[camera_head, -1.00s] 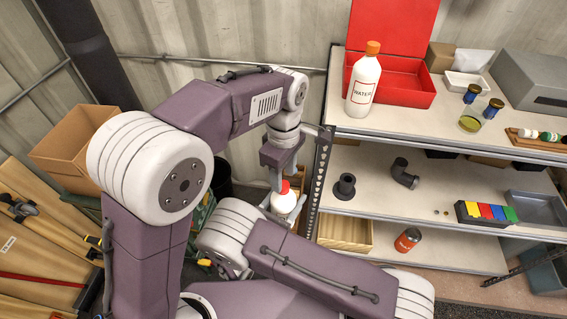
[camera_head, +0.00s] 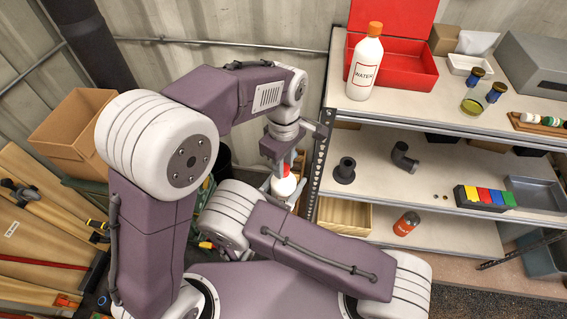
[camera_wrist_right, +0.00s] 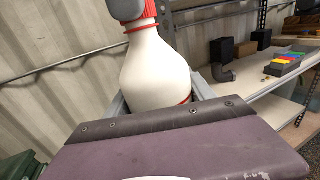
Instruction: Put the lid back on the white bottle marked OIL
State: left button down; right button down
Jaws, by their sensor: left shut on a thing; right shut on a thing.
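A white bottle (camera_head: 284,187) is at the left end of the shelf unit. It fills the middle of the right wrist view (camera_wrist_right: 155,75), with a thin red line round its body; no OIL mark shows on the visible side. A red lid (camera_head: 286,169) is at its top. My left gripper (camera_wrist_right: 128,8) is shut on the lid from above. The lid (camera_wrist_right: 151,8) is at the neck; I cannot tell whether it is seated. My right gripper (camera_wrist_right: 160,100) is shut around the bottle's body, its fingers partly hidden. My left arm hides part of the bottle in the head view.
A bottle marked WATER with an orange lid (camera_head: 365,62) stands on the top shelf by a red box (camera_head: 410,78). Dark pipe fittings (camera_head: 344,170) stand on the middle shelf. An orange can (camera_head: 406,223) is on the lower shelf. The shelf's upright post (camera_head: 318,172) is close right of the bottle.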

pick_arm(q)
jog(key=m, duration=0.5)
jog(key=shift+m, duration=0.3)
jog(key=m, duration=0.6)
jog(key=shift+m, duration=0.3)
jog(key=m, duration=1.4)
jog(key=shift+m, duration=0.3)
jog(key=c, duration=1.1)
grip_release()
jog(key=shift+c, duration=0.2)
